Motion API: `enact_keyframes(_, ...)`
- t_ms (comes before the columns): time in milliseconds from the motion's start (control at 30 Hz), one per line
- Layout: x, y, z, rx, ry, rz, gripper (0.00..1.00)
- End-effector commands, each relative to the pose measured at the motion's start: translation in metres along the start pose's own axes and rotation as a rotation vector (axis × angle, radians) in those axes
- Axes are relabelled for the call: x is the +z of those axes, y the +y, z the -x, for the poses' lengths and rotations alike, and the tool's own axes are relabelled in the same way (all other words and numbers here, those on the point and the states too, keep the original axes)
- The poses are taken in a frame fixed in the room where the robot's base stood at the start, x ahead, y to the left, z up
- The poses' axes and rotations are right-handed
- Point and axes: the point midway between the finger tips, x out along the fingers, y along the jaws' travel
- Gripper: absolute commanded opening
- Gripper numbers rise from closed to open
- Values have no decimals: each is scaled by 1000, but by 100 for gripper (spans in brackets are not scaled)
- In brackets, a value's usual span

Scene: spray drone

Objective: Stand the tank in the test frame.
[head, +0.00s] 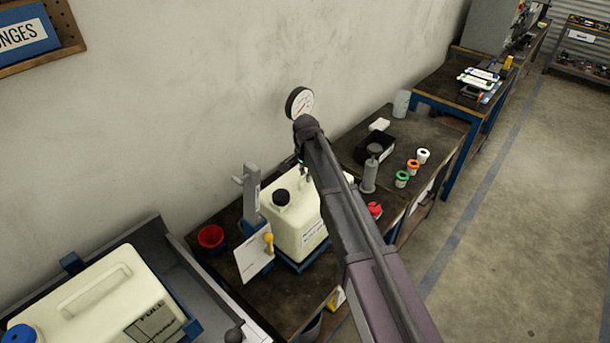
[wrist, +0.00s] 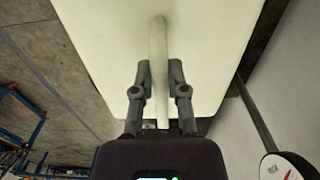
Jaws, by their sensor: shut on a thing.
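A cream tank (head: 287,222) with a black cap stands upright on the bench, at a blue-edged base (head: 306,264) that looks like the test frame. Whether it rests fully on the base is unclear. My arm crosses in front of the tank's right side and hides my gripper in the head view. In the wrist view, my gripper (wrist: 157,88) is shut on the pale handle bar of the tank (wrist: 205,45), one finger on each side. A round gauge (head: 300,102) shows above my arm, and in the wrist view (wrist: 287,167) at lower right.
A grey upright (head: 250,192) and a white card (head: 253,254) stand left of the tank, with a red bowl (head: 211,237) beyond. Another cream tank (head: 95,290) lies at lower left. Right of my arm are a grey pump-like cylinder (head: 371,172) and several coloured caps.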

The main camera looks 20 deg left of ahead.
Motion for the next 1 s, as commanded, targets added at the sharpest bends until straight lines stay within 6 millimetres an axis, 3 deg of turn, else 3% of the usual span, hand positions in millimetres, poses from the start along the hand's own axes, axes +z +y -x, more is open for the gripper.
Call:
enact_keyframes(200, 0, 0, -12, 0, 0, 0, 0)
enact_keyframes(633, 0, 0, -12, 0, 0, 0, 0)
enact_keyframes(667, 0, 0, -13, 0, 0, 0, 21)
enact_keyframes(767, 0, 0, -12, 0, 0, 0, 51)
enact_keyframes(1000, 0, 0, -12, 0, 0, 0, 53)
